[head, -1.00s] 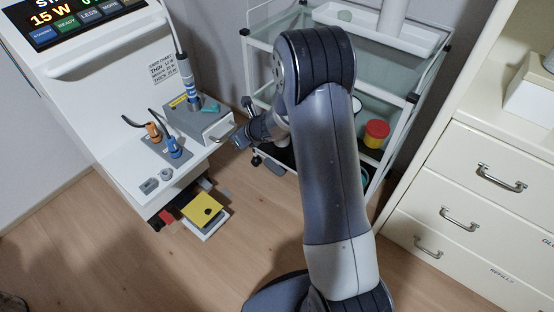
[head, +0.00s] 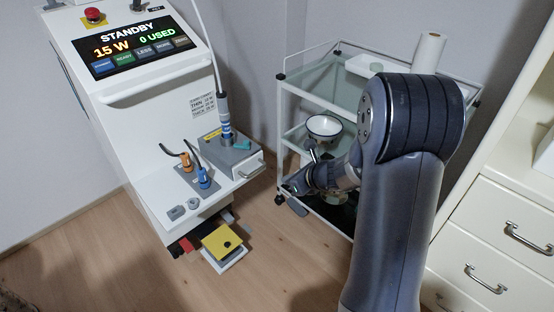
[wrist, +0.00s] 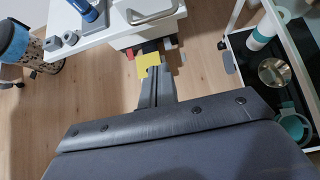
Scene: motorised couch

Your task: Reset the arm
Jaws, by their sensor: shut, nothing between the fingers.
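My arm rises at the right of the head view and bends left. Its end, my gripper (head: 297,186), is small and dark there, between the white machine and the glass-shelved trolley, so its fingers are hard to make out. In the wrist view my gripper (wrist: 155,78) reaches forward as one narrow grey piece, its fingers together with nothing held.
The white machine (head: 130,95) stands left, its screen (head: 140,45) reading STANDBY, 15 W, 0 USED. The yellow pedal (head: 222,241) lies below it. The trolley (head: 283,115) stands close behind my gripper, with a white bowl (head: 323,127). Drawers (head: 490,235) stand right. Floor front left is clear.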

